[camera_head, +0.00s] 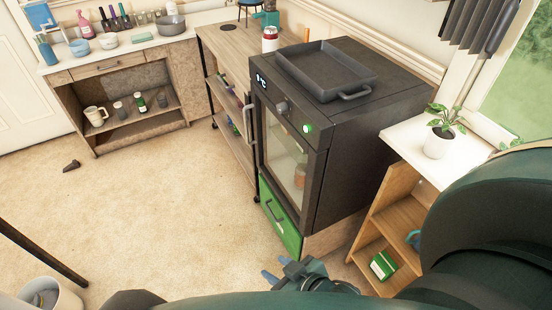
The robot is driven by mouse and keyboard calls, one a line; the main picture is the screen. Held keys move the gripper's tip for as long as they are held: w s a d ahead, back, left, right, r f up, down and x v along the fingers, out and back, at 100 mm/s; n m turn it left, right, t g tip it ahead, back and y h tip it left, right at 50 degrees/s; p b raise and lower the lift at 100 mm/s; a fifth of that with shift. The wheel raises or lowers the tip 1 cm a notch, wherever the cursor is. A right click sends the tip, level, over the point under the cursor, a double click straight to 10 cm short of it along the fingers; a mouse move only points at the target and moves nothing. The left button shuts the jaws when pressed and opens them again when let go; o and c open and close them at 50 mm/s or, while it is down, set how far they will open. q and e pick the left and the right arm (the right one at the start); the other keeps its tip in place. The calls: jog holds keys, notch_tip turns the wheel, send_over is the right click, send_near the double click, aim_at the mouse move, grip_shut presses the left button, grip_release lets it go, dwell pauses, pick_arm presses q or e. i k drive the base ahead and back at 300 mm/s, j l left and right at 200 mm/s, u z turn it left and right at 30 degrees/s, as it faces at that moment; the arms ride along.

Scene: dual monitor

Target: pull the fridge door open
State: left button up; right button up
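The fridge is a black box-shaped appliance (345,150) right of centre, with a lit display reading about 1°C. Its glass-fronted door (285,150) looks closed, and a brownish item shows dimly behind the glass. A pale upright handle (247,118) runs along the door's left edge. My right gripper (274,268) is low in the picture, in front of and below the fridge, near the green drawer. Its two bluish fingertips are apart with nothing between them, and it is clear of the door handle. My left gripper is out of view.
A green drawer (279,218) sits under the fridge, and a dark tray (325,70) lies on top. A wooden shelf unit with a potted plant (438,140) stands at right, partly behind my arm. A bin (50,296) is lower left. The carpet (150,210) left of the fridge is mostly clear.

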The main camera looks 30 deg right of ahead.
aim_at(304, 222)
jog(key=z, duration=0.6)
jog(key=i+j+z, duration=0.15)
jog(key=z, duration=0.2)
jog(key=i+j+z, duration=0.5)
jog(key=z, duration=0.2)
jog(key=i+j, duration=0.15)
jog(key=j, duration=0.15)
jog(key=i+j, duration=0.2)
jog(key=i+j+z, duration=0.1)
jog(key=j, duration=0.25)
